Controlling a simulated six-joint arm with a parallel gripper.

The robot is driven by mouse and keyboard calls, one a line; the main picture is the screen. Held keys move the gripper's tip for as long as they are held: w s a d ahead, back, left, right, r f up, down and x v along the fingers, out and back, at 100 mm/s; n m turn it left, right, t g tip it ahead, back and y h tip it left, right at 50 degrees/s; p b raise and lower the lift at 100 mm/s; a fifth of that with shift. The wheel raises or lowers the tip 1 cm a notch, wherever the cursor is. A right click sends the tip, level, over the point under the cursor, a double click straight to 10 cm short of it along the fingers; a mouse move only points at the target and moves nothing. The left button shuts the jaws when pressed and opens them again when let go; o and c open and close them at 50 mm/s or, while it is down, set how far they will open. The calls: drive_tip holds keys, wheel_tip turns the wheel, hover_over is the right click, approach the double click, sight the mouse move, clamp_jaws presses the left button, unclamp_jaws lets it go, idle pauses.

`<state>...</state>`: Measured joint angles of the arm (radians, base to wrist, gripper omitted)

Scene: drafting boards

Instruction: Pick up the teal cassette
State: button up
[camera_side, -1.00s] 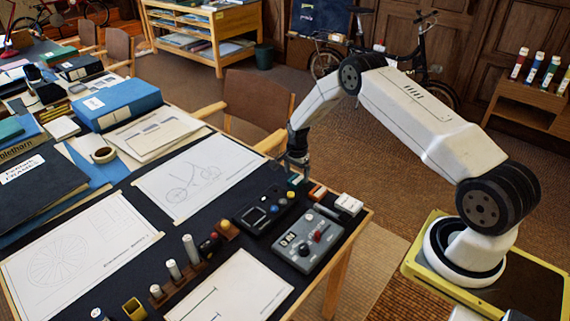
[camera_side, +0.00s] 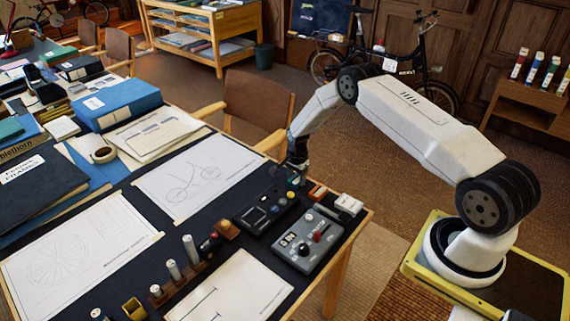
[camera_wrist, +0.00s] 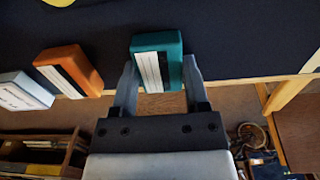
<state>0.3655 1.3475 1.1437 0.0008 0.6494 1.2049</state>
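The teal cassette (camera_wrist: 157,61), with a white striped label, lies near the table edge in the wrist view. My gripper (camera_wrist: 159,62) is open, with one finger on each side of the cassette. The fingertips are close to its sides, and I cannot tell whether either touches. In the side view my gripper (camera_side: 297,178) is low at the table's far right edge, and it largely hides the teal cassette there.
An orange cassette (camera_wrist: 72,70) and a white cassette (camera_wrist: 25,91) lie to the left along the edge in the wrist view. In the side view a grey control box (camera_side: 306,240) and a dark device (camera_side: 262,211) sit nearby. A wooden chair (camera_side: 254,105) stands behind.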

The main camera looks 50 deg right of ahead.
clamp_jaws()
drive_tip(key=shift+r, duration=0.15)
drive_tip(key=shift+r, duration=1.05)
drive_tip(key=s+a+r, duration=0.4)
drive_tip(key=s+r, duration=0.6)
drive_tip(key=s, duration=0.3)
drive_tip(key=shift+s+r, duration=0.2)
drive_tip(key=shift+r, duration=0.15)
drive_tip(key=shift+a, duration=0.1)
drive_tip(key=shift+w, duration=0.1)
